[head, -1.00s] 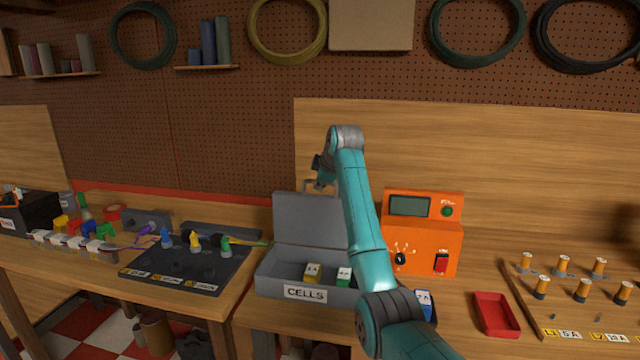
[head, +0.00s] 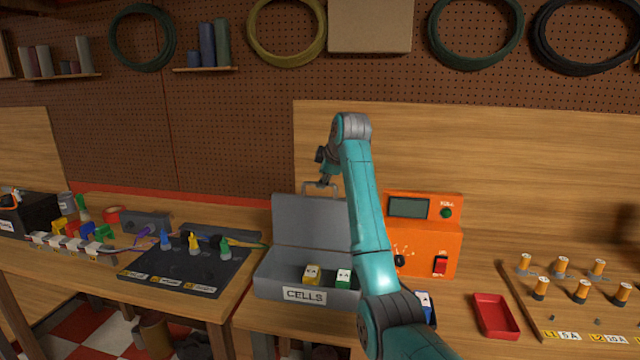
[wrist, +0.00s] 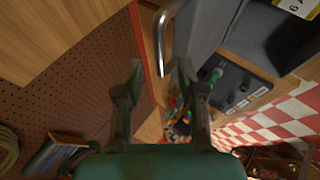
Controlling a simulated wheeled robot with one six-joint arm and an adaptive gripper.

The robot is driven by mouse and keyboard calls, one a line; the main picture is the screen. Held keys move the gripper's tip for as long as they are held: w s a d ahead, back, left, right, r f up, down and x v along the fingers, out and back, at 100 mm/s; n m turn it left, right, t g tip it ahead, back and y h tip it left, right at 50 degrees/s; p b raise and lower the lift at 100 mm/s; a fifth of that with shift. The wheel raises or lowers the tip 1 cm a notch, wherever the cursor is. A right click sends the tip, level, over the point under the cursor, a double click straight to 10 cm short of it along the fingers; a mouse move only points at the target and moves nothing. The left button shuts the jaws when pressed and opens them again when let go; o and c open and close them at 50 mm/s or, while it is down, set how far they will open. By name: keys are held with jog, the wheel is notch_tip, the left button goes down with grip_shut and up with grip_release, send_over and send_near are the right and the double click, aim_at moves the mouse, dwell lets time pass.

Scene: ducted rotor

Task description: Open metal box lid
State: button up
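The grey metal box (head: 262,284), labelled CELLS, stands on the bench in the head view. Its lid (head: 300,220) stands upright at the back, so the box is open. A yellow cell (head: 312,274) and a green cell (head: 344,278) are inside. The lid's metal handle (head: 307,187) is at its top edge; it also shows in the wrist view (wrist: 162,35). My gripper (head: 325,180) is just above the handle in the head view. My arm hides the box's right part.
An orange meter unit (head: 450,235) stands right of the box. A blue cell (head: 425,303) and a red tray (head: 493,315) lie in front of it. A dark board (head: 190,270) with coloured plugs is to the left. The wooden back panel (head: 540,170) is close behind.

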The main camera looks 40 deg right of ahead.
jog(key=v, duration=0.7)
dwell(0.5)
